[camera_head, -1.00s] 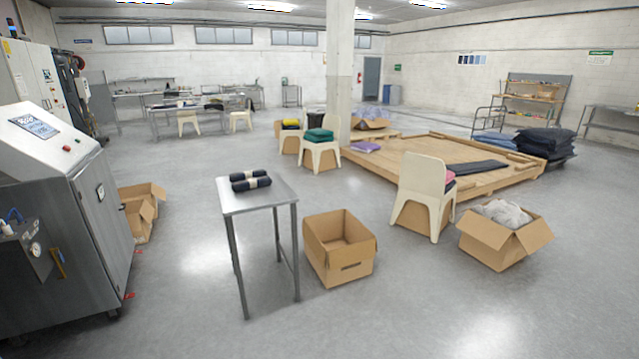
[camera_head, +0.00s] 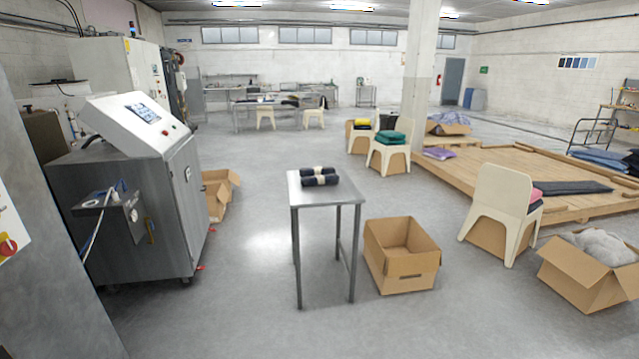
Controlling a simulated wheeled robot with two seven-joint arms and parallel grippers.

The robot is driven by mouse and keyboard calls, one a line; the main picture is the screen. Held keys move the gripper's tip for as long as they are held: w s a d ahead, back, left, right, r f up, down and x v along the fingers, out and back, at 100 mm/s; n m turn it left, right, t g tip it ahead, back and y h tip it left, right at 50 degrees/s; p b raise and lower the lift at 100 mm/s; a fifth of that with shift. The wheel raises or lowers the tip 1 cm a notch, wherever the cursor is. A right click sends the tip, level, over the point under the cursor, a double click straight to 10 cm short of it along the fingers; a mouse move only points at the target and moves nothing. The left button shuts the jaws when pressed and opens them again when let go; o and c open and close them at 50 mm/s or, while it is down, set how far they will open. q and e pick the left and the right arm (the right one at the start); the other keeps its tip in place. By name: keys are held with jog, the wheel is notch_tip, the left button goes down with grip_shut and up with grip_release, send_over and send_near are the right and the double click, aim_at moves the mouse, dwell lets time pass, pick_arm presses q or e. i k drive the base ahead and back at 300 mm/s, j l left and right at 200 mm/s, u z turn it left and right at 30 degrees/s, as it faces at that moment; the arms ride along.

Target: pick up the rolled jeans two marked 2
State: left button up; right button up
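Two dark rolled jeans with pale bands lie side by side on a small grey metal table (camera_head: 308,194). The rear roll (camera_head: 316,171) and the front roll (camera_head: 320,181) are close together. They are too small for me to read any number on them, so I cannot tell which is marked 2. Neither of my grippers shows in the head view.
An open, empty cardboard box (camera_head: 402,262) stands on the floor just right of the table. A grey machine (camera_head: 140,215) is at the left. A white chair (camera_head: 497,210) and a box with grey cloth (camera_head: 597,265) are at the right. The floor before the table is clear.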

aim_at(329, 178)
jog(key=i+z, duration=0.15)
jog(key=i, duration=0.8)
jog(key=i+j+z, duration=0.1)
jog(key=i, duration=0.8)
